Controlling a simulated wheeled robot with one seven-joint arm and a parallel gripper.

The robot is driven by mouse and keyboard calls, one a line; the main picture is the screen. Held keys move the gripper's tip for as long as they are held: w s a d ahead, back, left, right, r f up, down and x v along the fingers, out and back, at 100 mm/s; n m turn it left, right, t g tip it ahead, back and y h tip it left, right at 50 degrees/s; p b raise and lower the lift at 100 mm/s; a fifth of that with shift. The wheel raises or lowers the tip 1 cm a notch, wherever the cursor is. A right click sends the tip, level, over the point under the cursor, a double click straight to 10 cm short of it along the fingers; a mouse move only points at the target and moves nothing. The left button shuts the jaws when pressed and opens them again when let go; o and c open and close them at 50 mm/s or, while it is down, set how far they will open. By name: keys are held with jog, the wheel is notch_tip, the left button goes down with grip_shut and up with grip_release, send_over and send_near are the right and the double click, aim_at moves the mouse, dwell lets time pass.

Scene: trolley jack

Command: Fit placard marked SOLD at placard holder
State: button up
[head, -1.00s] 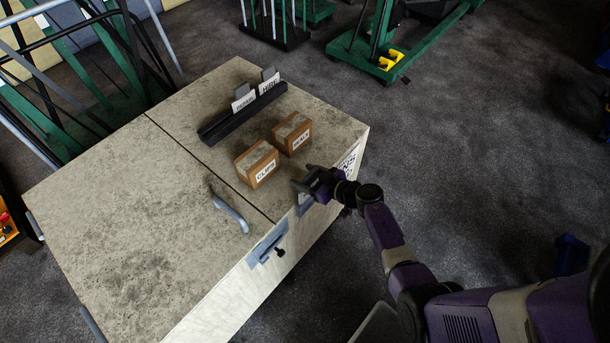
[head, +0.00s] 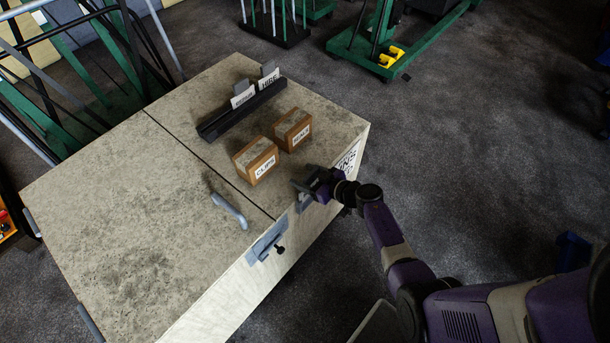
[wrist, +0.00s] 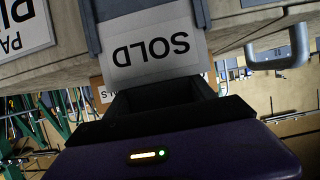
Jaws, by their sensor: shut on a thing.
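The placard marked SOLD (wrist: 150,48) is white with a grey border and reads upside down in the wrist view. My gripper (wrist: 162,92) is shut on its edge. In the head view my gripper (head: 306,186) is at the bench's front edge, right of the middle.
Two brown boxes (head: 255,160) (head: 292,130) stand on the bench top (head: 120,210) close behind my gripper. Behind them a black rack (head: 240,108) holds placards, one reading HIRE.

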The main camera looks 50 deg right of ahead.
aim_at(312, 184)
jog(key=shift+f+b, duration=1)
jog(key=shift+f, duration=0.5)
jog(key=o, duration=1.4)
jog(key=shift+o, duration=0.2)
jog(key=shift+s, duration=0.1)
jog(key=shift+p+v, duration=1.1)
jog(key=shift+v, duration=2.8)
jog(key=s+a+r+n+t+b, duration=0.1)
jog(key=s+a+r+t, duration=0.1)
jog(key=s+a+r, duration=0.4)
jog(key=s+a+r+t+b, duration=0.1)
jog(key=s+a+r, duration=0.3)
jog(key=a, duration=0.5)
jog(key=s+a+r+b, duration=0.1)
jog(key=s+a+r, duration=0.2)
jog(key=s+r, duration=0.4)
jog(key=s+a+r+m+g+b, duration=0.1)
jog(key=s+a+r, duration=0.3)
jog(key=s+r, duration=0.4)
jog(key=shift+s+a+r+g, duration=0.3)
jog(key=shift+s, duration=0.55)
